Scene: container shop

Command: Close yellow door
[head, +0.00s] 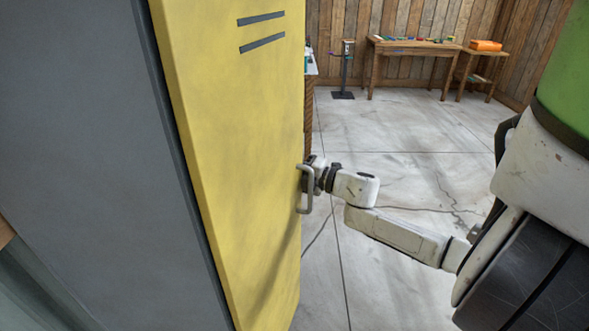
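The yellow door (225,150) stands in the left half of the head view, with two dark vent slots near its top. It is hinged side by side with a dark grey panel (90,140) and looks ajar, at an angle to it. A pale, upright handle (306,190) is on the door's right edge. My gripper (310,176) is at the upper part of this handle, at the end of my white arm reaching in from the right. The fingers are small and partly hidden by the handle, so I cannot tell whether they grip it.
A wooden table (415,47) with small items stands against the back wooden wall. Beside it a smaller table (480,68) holds an orange case (486,45). A dark stand (345,70) is left of them. The concrete floor (400,140) between is clear.

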